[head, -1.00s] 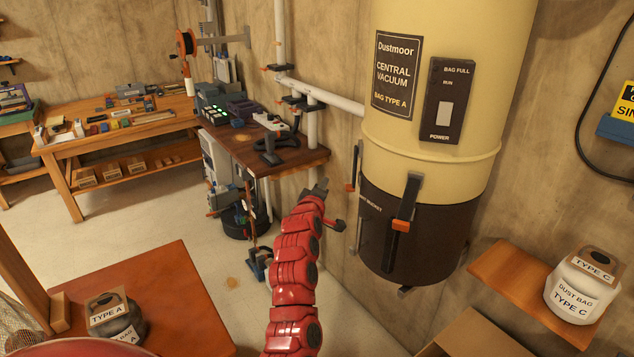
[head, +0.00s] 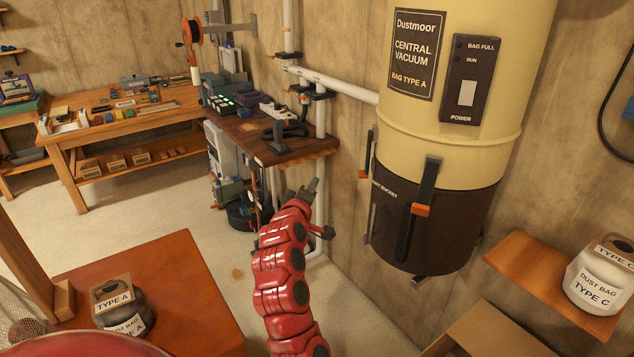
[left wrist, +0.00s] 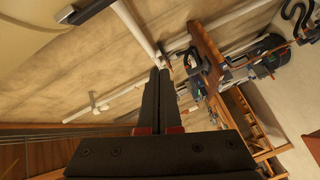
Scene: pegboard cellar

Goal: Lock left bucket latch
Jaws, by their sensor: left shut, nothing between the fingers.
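The cream vacuum canister (head: 455,110) hangs on the wall with its dark bucket (head: 462,225) below. The left latch (head: 368,155) is on the bucket's left side, seen edge-on: a dark lever with an orange end, above a grey bar. A front latch (head: 428,182) has a black lever and orange tip, pointing down. My left gripper (head: 312,188) is shut and empty, left of the bucket and apart from it. My right gripper is out of view.
A dark wooden wall shelf (head: 275,148) with tools is behind my left gripper. A white pipe (head: 345,88) runs to the canister. A small shelf (head: 530,268) with a Type C bag is at right. A red-brown table (head: 190,290) stands at lower left.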

